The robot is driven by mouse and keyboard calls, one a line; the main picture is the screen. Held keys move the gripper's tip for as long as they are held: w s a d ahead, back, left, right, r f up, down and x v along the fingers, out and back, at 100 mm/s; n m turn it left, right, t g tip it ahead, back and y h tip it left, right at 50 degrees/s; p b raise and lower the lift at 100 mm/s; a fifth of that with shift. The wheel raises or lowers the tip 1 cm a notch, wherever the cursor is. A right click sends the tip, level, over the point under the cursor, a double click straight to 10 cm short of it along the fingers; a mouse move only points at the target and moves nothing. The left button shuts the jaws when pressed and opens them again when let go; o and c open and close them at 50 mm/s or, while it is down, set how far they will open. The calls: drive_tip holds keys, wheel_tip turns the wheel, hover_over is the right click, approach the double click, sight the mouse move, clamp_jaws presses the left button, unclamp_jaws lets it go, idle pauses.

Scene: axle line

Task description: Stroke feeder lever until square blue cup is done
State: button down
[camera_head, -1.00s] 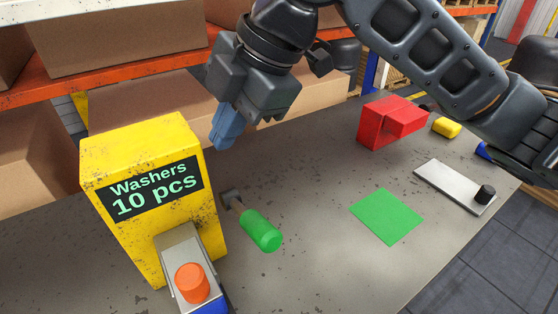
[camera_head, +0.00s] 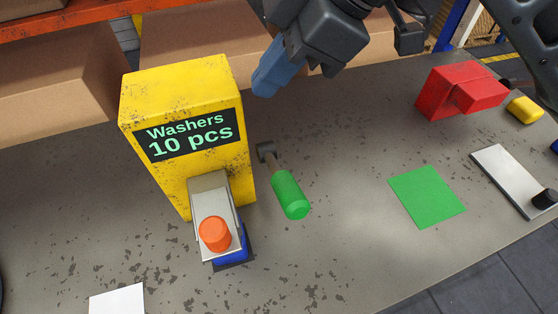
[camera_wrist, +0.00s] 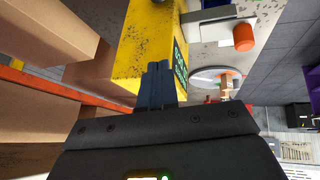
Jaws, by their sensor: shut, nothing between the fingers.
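The yellow feeder (camera_head: 165,95), marked "Washers 10 pcs", stands on the table in the head view. Its lever (camera_head: 290,195) has a green handle and sticks out on the feeder's right side, tilted downward toward the front. A metal chute (camera_head: 208,190) with an orange knob (camera_head: 214,233) slopes from the feeder's front. Under the chute's end is the blue cup (camera_head: 232,257), mostly hidden, so its contents cannot be seen. My gripper (camera_head: 264,88) is shut and empty, above and behind the lever, beside the feeder's top. Its blue fingers (camera_wrist: 158,80) are together in the wrist view.
A green square (camera_head: 427,196) lies flat to the right. A white square (camera_head: 117,300) is at front left. Cardboard boxes (camera_head: 55,90) stand behind the table.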

drive_tip(key=b, duration=0.6)
hover_over(279, 167)
drive_tip(key=shift+f, duration=4)
drive_tip(key=shift+s+d+f+b, duration=0.1)
drive_tip(key=shift+f+b, duration=0.3)
